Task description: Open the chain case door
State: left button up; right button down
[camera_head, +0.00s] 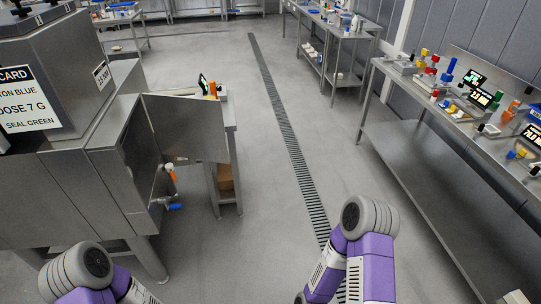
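A large steel machine (70,185) stands at the left, with flat panels on its side. A plain steel plate (190,130) juts out from its right end. I cannot tell which panel is the chain case door, or whether that plate is part of it. Small fittings with an orange part and a blue handle (174,206) stick out low on the machine's right end. My two purple arms come in at the bottom, left and right of centre. Both grippers are out of view, and neither arm visibly touches the machine.
A steel table (390,128) with coloured parts and small displays runs along the right. A smaller stand (222,170) is behind the steel plate. The grey floor between is clear, with a long drain grate (285,125).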

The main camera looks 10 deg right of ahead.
aim_at(187, 127)
jog(key=z, duration=0.4)
jog(key=k, duration=0.2)
jog(key=u, duration=1.35)
jog(key=i, duration=1.6)
jog(key=z, duration=0.6)
